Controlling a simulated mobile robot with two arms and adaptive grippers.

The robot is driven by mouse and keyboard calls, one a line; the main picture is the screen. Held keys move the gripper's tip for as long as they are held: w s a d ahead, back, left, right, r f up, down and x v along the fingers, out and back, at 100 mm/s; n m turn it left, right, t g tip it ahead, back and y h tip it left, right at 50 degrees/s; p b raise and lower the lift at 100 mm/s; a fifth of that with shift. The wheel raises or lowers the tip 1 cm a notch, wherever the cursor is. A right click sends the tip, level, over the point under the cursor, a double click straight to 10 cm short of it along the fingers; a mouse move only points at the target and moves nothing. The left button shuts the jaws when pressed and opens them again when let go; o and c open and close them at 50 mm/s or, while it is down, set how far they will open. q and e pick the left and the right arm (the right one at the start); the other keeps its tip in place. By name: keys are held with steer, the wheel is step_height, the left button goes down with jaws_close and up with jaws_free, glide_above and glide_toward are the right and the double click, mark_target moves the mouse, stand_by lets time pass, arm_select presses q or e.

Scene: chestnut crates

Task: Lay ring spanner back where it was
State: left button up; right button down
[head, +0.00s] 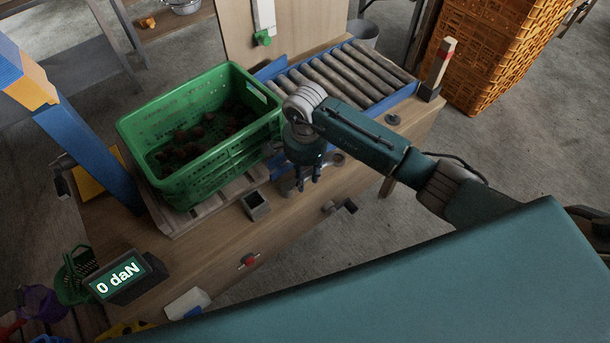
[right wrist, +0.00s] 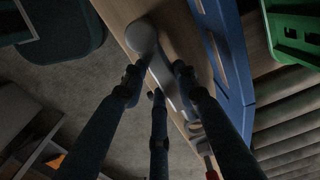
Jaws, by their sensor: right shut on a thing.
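My right gripper (head: 308,188) points down over the right part of the wooden bench, beside the green crate. It also shows in the right wrist view (right wrist: 158,88), with its dark fingers closed in around a grey metal piece, which I take to be the ring spanner (right wrist: 142,38). The spanner's rounded end sticks out past the fingertips, and the fingers cover part of its shank. The bench top lies behind it; whether the spanner touches it I cannot tell. My left gripper is not in view.
The green crate (head: 190,105) holds chestnuts and stands on the bench (head: 215,255). A roller conveyor (head: 345,75) with blue rails lies behind my right gripper. A small square holder (head: 256,206) and a display reading "0 daN" (head: 115,279) are nearer. Orange crates (head: 500,50) stand behind.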

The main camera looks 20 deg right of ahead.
steer(key=shift+f, duration=0.4)
steer(key=c, duration=1.7)
jaws_free()
steer(key=shift+f, duration=0.1)
steer(key=shift+c, duration=0.2)
steer(key=o, duration=0.4)
steer(key=shift+o, duration=0.2)
steer(key=shift+r, duration=0.2)
step_height(320, 180, up, 12)
steer(key=b, duration=0.2)
